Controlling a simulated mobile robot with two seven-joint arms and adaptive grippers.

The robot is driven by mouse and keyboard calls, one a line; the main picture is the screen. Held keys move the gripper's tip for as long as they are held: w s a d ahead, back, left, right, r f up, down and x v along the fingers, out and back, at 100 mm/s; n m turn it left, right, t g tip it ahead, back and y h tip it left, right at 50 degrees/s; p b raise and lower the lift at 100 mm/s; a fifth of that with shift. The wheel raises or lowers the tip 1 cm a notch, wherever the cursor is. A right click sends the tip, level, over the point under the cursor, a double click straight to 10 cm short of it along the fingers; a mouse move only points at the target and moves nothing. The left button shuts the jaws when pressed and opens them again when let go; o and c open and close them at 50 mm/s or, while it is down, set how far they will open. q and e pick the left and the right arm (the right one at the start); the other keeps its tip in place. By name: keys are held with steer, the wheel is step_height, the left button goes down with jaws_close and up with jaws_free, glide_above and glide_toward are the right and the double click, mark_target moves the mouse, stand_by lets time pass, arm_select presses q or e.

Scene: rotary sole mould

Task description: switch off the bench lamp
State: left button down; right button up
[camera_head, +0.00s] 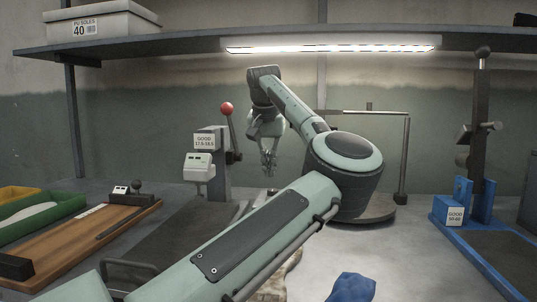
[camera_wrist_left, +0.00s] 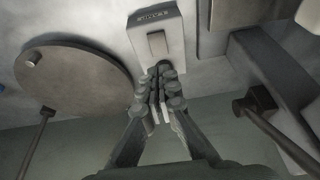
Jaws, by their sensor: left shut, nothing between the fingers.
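The bench lamp (camera_head: 330,49) is a long strip under the shelf, and it is lit bright white. A pale switch box (camera_wrist_left: 176,20) marked LAMP shows in the wrist view, with a grey rectangular rocker (camera_wrist_left: 157,44) on its face. My left gripper (camera_head: 268,172) points down over the back of the bench. In the wrist view its closed fingertips (camera_wrist_left: 164,72) are close to the rocker's edge, with nothing held. Whether they touch it I cannot tell. My right gripper is not in view.
A gauge with a red-knobbed lever (camera_head: 226,109) stands left of my gripper. A round grey plate (camera_wrist_left: 70,80) and a bent rod stand (camera_head: 404,155) are near my arm. A blue-based gauge (camera_head: 481,200) is at right, and green and yellow trays are at left.

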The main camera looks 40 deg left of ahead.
arm_select(q)
steer(key=x, duration=0.5)
steer(key=shift+s+d+f, duration=0.1)
steer(key=shift+s+f, duration=0.05)
steer(key=shift+f, duration=0.7)
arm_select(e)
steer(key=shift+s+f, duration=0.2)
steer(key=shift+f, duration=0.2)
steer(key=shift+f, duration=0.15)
